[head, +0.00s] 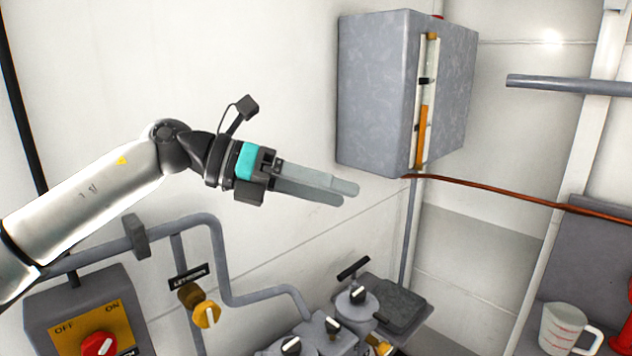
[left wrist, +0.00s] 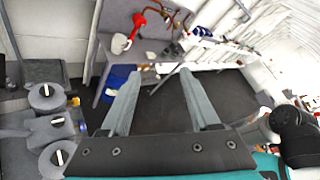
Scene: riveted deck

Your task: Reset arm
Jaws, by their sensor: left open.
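My left arm (head: 90,200) comes in from the left in the head view and is held out in front of the white wall. My left gripper (head: 350,192) is in the air with its grey fingers pointing right, below and left of the grey wall box. It touches nothing that I can see. In the left wrist view the two fingers (left wrist: 160,85) are apart, with nothing between them and dark floor beyond. My right gripper is not clearly visible in either view.
A grey wall box (head: 375,95) with an orange gauge hangs ahead. Below are an OFF/ON switch box (head: 60,318), a yellow valve knob (head: 207,315), pipes and several dial units (head: 357,300). A white measuring cup (head: 562,330) stands on a surface at right. Free air surrounds the gripper.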

